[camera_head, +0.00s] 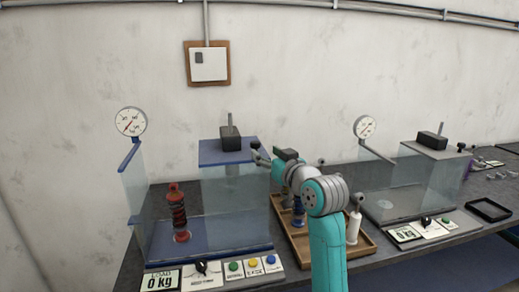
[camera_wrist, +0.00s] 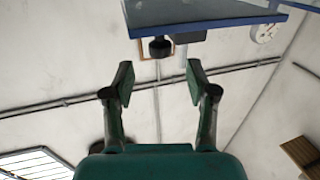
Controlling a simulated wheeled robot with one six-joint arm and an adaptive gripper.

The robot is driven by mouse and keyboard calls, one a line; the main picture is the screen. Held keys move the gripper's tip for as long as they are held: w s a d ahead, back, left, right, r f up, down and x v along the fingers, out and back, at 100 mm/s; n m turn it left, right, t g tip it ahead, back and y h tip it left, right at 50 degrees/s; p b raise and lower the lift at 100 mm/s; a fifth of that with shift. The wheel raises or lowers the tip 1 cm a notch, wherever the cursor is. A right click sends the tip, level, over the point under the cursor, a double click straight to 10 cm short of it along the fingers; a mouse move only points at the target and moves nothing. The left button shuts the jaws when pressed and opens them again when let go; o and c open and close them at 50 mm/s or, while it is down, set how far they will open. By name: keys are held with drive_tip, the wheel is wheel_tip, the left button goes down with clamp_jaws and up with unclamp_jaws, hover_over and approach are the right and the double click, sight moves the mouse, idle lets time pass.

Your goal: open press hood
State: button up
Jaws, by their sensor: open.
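The press (camera_head: 237,186) on the left of the bench has clear walls, a blue base and a blue top plate with a dark block (camera_head: 230,139) on it. A red spring shock (camera_head: 179,212) stands upright inside. I cannot tell the hood's exact position through the clear panels. My gripper (camera_head: 258,153) is beside the right edge of the blue top plate. In the wrist view my gripper (camera_wrist: 160,80) is open and empty, with the blue plate (camera_wrist: 205,14) and a dark round part (camera_wrist: 160,47) beyond the fingertips, apart from them.
A gauge (camera_head: 131,122) stands at the press's left. A wooden tray (camera_head: 295,238) with a blue spring piece and a white part sits right of the press, under my arm. A second clear press (camera_head: 405,185) stands farther right. Buttons (camera_head: 253,265) line the front edge.

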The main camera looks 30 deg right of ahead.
drive_tip(key=s, duration=0.4)
drive_tip(key=shift+s+a, duration=0.1)
drive_tip(key=shift+s, duration=0.25)
drive_tip(key=s+a+f+m, duration=0.1)
drive_tip(key=s+a+f, duration=0.15)
drive_tip(key=f, duration=0.65)
drive_tip(key=s+a+f, duration=0.2)
drive_tip(key=a+f, duration=0.1)
drive_tip(key=f, duration=0.6)
drive_tip(key=s+a+f+g, duration=0.1)
drive_tip(key=s+a+f, duration=0.2)
drive_tip(key=s+f, duration=0.4)
drive_tip(key=s+a+f+g, duration=0.1)
drive_tip(key=s+a+f, duration=0.2)
drive_tip(key=s+f, duration=0.4)
drive_tip(key=s+a+f, duration=0.1)
drive_tip(key=s+a, duration=0.2)
drive_tip(key=s, duration=1.2)
drive_tip(key=s+a+f+n+g+y, duration=0.1)
drive_tip(key=s+a+f, duration=0.1)
drive_tip(key=s, duration=1.3)
drive_tip(key=shift+s+a+f+n, duration=0.15)
drive_tip(key=shift+s+a+n, duration=0.15)
drive_tip(key=shift+a, duration=0.45)
